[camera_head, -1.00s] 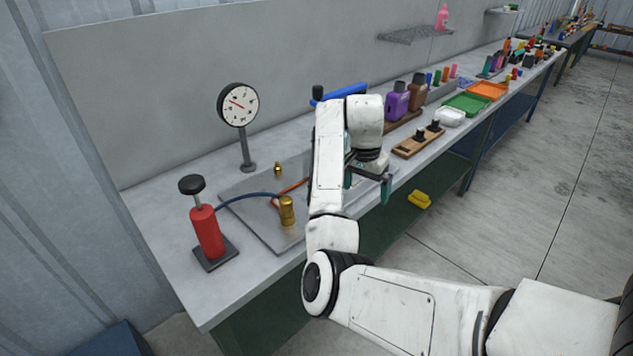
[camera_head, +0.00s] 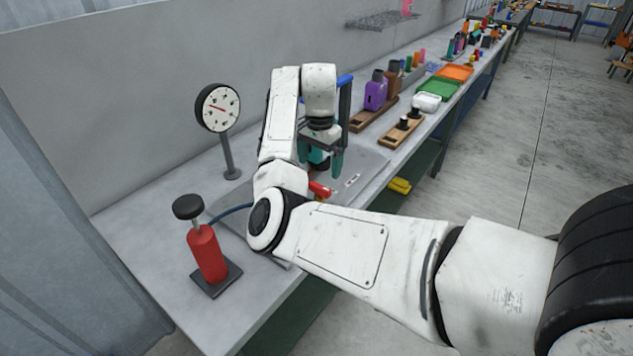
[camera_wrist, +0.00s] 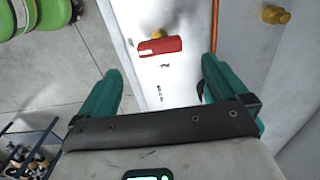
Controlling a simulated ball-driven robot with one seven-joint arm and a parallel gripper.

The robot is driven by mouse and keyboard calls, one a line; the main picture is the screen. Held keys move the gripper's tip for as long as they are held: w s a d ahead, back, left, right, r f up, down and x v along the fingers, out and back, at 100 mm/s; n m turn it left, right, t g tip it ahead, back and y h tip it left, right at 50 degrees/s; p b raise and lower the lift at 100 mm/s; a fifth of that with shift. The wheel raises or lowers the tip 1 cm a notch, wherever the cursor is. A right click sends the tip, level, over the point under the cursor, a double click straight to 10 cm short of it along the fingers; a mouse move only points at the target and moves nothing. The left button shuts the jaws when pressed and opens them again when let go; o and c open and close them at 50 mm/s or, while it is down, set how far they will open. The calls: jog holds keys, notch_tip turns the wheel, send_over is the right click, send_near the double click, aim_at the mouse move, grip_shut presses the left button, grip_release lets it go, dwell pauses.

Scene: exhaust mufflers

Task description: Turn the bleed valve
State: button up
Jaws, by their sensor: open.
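A red handle (camera_head: 320,189), which looks like the bleed valve's lever, lies low over the grey plate on the bench. It also shows in the wrist view (camera_wrist: 160,47), with a bit of brass at its upper edge. My gripper (camera_head: 322,160) has teal fingers pointing down, above and close to the handle. In the wrist view my gripper (camera_wrist: 162,68) is open, the handle lying beyond the gap between its fingers. Nothing is between the fingers. My arm hides part of the plate in the head view.
A red hand pump (camera_head: 207,253) and a dial gauge (camera_head: 217,108) stand to the left on the bench. A wooden holder (camera_head: 402,132) and purple bottle (camera_head: 375,93) stand beyond my gripper. In the wrist view a brass fitting (camera_wrist: 275,14) is at upper right.

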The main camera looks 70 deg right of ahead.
aim_at(319, 186)
notch_tip(319, 186, down, 8)
jog(key=shift+r+p, duration=0.2)
jog(key=shift+p, duration=0.15)
jog(key=c, duration=1.1)
